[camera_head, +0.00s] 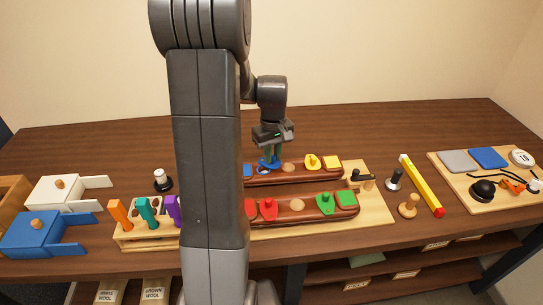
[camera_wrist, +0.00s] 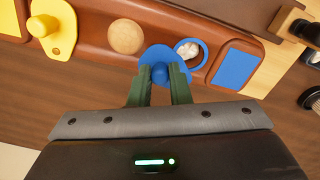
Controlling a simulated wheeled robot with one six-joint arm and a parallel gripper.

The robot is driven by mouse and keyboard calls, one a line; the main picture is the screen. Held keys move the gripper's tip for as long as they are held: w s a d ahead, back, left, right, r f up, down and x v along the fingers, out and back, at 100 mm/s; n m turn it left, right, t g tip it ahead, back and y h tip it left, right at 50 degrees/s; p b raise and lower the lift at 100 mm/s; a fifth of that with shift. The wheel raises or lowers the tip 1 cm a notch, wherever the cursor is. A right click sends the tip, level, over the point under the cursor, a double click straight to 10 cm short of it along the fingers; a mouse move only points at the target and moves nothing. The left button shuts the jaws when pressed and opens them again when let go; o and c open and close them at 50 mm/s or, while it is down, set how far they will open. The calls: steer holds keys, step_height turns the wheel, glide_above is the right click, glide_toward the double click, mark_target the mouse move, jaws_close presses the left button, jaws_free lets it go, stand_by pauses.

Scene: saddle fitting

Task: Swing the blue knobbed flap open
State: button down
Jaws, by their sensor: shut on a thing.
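The blue knobbed flap (camera_wrist: 165,55) lies on the far brown wooden bar, and it also shows in the head view (camera_head: 267,163). Beside it in the wrist view, a round hole (camera_wrist: 188,49) with white stuff inside shows within a blue surround. My gripper (camera_wrist: 158,80) has its green fingers on both sides of the blue knob (camera_wrist: 159,73) and is shut on it. In the head view my gripper (camera_head: 273,152) reaches down onto the flap from above. The fingertips' contact with the knob is partly hidden.
On the same bar are a blue square (camera_wrist: 235,63), a round wooden disc (camera_wrist: 126,36) and a yellow knobbed flap (camera_wrist: 53,27). A nearer bar (camera_head: 299,214) carries red and green flaps. A black-handled peg (camera_head: 361,177) stands right. The table behind is clear.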

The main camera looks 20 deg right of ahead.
steer(key=n, duration=0.2)
steer(key=w+n, duration=0.1)
steer(key=shift+d+n, duration=0.3)
steer(key=shift+w+d+n, duration=0.1)
steer(key=shift+w+n, duration=0.2)
steer(key=shift+n, duration=0.65)
steer(key=shift+w+n, duration=0.25)
steer(key=shift+n, duration=0.7)
steer(key=c, duration=1.3)
jaws_free()
steer(key=shift+c, duration=0.2)
step_height(320, 180, up, 14)
steer(key=shift+b, duration=0.35)
steer(key=shift+f, duration=0.15)
